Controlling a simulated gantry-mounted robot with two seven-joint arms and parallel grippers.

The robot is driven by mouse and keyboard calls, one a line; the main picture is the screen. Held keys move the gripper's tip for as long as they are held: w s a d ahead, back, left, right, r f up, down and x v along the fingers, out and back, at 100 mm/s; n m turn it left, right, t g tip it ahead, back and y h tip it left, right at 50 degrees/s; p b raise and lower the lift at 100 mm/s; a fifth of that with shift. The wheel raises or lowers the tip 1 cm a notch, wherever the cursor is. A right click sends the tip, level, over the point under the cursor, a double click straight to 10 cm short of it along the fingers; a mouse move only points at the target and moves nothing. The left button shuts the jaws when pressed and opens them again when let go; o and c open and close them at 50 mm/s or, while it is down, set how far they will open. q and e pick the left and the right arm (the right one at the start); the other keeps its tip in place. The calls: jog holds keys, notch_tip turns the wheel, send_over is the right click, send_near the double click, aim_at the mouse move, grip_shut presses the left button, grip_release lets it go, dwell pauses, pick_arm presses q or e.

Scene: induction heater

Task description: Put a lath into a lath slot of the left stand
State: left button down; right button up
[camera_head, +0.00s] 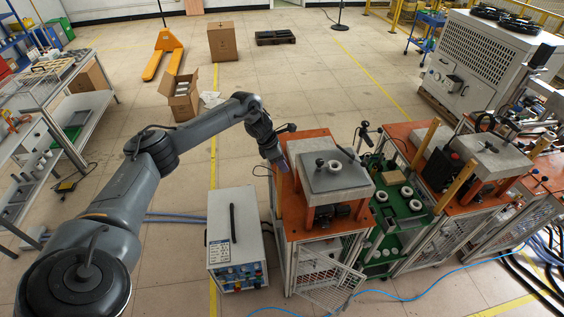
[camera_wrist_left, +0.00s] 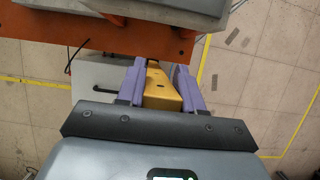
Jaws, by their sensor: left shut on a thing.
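My left gripper (camera_head: 281,170) is at the left edge of the left stand (camera_head: 290,218), beside its orange top. In the left wrist view the two purple fingers (camera_wrist_left: 160,82) are shut on a yellow lath (camera_wrist_left: 160,92). The lath points away from the wrist towards the orange top (camera_wrist_left: 110,38), and its far end is partly hidden. I cannot tell whether it touches the stand. No lath slot of the left stand can be made out. Two more yellow laths stand upright at the right stand, one at the back (camera_head: 425,144) and one in front (camera_head: 455,187). My right gripper is not in view.
A grey plate block (camera_head: 335,178) sits on the left stand. A green rack with white rings (camera_head: 405,215) stands between the stands. A grey power box (camera_head: 234,235) stands on the floor below my gripper.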

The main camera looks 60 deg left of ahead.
pick_arm(q)
jog(key=shift+f+b, duration=1.5)
jog(key=shift+f, duration=0.65)
jog(key=c, duration=0.6)
grip_release()
jog(key=shift+c, duration=0.2)
jog(key=b+v, duration=0.1)
jog(key=v, duration=1)
jog(key=shift+b, duration=0.35)
